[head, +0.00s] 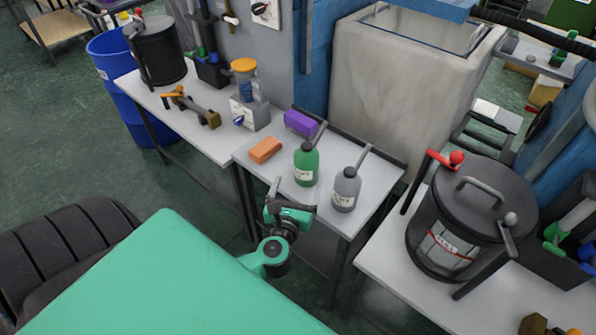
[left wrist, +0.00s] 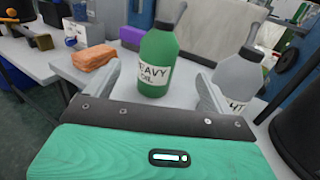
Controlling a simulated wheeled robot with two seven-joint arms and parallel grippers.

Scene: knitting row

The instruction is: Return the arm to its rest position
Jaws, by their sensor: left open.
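My left gripper (head: 291,196) is open and empty in front of the middle table's front edge. In the left wrist view its two fingers (left wrist: 160,92) stand apart, with the green bottle showing beyond the gap between them. The green bottle (head: 307,165) stands upright on the table, and its label in the left wrist view (left wrist: 157,68) reads as heavy oil. A grey bottle (head: 346,188) stands to its right, partly behind the right finger in the wrist view. My right gripper is not in view.
An orange block (head: 265,150) and a purple block (head: 300,123) lie on the middle table (head: 268,178). A dark lidded drum (head: 466,215) stands on the right table. A blue bin (head: 112,62) is at the far left. A large grey tub (head: 398,85) stands behind.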

